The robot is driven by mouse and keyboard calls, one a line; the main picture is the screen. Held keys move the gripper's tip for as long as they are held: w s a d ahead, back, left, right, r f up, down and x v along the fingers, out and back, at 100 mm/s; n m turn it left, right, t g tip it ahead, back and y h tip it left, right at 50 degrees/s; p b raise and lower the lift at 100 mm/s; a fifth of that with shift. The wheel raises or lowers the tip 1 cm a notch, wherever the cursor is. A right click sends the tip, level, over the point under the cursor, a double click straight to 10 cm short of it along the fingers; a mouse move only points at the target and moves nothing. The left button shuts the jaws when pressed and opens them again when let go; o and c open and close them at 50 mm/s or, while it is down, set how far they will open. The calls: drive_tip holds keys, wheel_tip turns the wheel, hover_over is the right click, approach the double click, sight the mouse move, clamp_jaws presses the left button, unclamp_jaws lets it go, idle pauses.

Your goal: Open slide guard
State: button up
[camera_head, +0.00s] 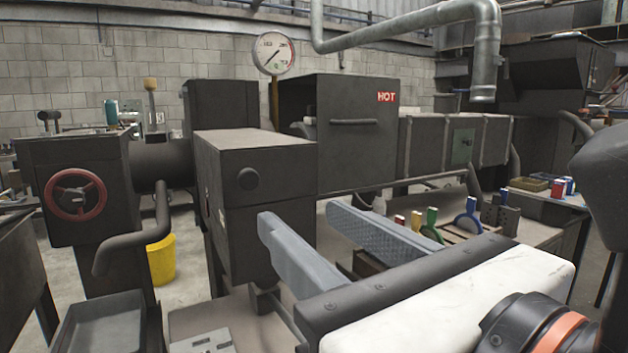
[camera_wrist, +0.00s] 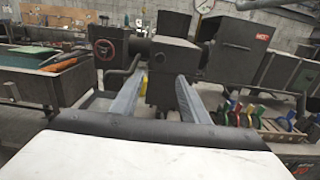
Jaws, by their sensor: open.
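A dark box-shaped guard (camera_head: 290,173) with a round black knob (camera_head: 247,179) on its face stands in the middle of the head view. I cannot tell for certain that this is the slide guard. The box also shows in the wrist view (camera_wrist: 174,52), beyond my fingers. It looks closed. My gripper (camera_head: 301,215) is open and empty, its two grey fingers pointing towards the box. In the wrist view my gripper (camera_wrist: 163,76) has the box's lower part between and beyond its fingertips. The fingers seem apart from the knob.
A dark cabinet marked HOT (camera_head: 345,130) with a bar handle stands behind, right. A red handwheel (camera_head: 75,194) is on a housing at left, with a bent pipe below. A yellow bucket (camera_head: 161,259) stands on the floor.

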sight(250, 178)
drive_tip(key=shift+x, duration=8.4)
drive_tip(key=shift+w+d, duration=0.15)
clamp_jaws()
